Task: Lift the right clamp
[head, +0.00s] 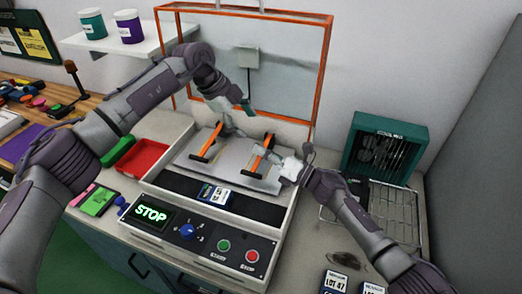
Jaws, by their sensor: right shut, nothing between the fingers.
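The right clamp (263,150), an orange bar with black ends, stands tilted on the grey plate (232,157) of the machine. The left clamp (207,143), a similar orange and black bar, is to its left on the same plate. My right gripper (280,162) is shut beside the right clamp, at its right side. Whether it touches the clamp cannot be told. My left gripper (232,126) hangs above the plate's back part, between the two clamps and behind them. Its fingers are small and partly hidden, so I cannot tell whether they are open.
An orange-framed clear guard (328,75) stands raised behind the plate. The front panel has a STOP screen (153,214), a blue knob (187,231) and green and red buttons. A red tray (147,157) is left; a wire rack (395,210) and green fan box (383,145) are right.

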